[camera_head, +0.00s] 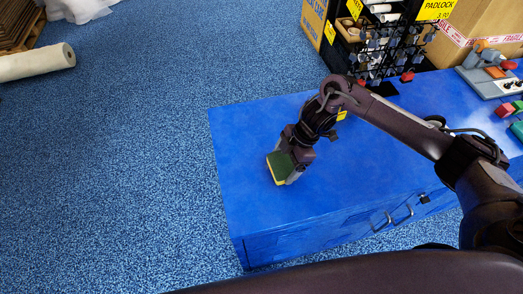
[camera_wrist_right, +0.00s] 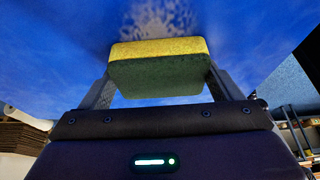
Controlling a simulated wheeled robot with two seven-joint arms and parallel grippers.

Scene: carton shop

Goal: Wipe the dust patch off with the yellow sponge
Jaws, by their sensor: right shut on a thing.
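My right gripper (camera_head: 290,172) is shut on the sponge (camera_head: 279,167), which is yellow with a dark green side. The sponge is at or just above the blue bench top (camera_head: 245,140), near its left end; I cannot tell whether it touches. In the right wrist view the sponge (camera_wrist_right: 158,68) sits between the two fingers of my right gripper (camera_wrist_right: 160,80). A pale, speckled dust patch (camera_wrist_right: 160,20) shows on the blue surface just beyond the sponge. I cannot make the patch out in the head view. My left gripper is not in view.
A black rack (camera_head: 372,50) with signs stands at the back of the bench, beside cardboard boxes (camera_head: 480,25). Coloured blocks (camera_head: 508,110) and a grey fixture (camera_head: 490,75) lie at the right. The bench top around the sponge is clear. A white roll (camera_head: 38,62) lies at far left.

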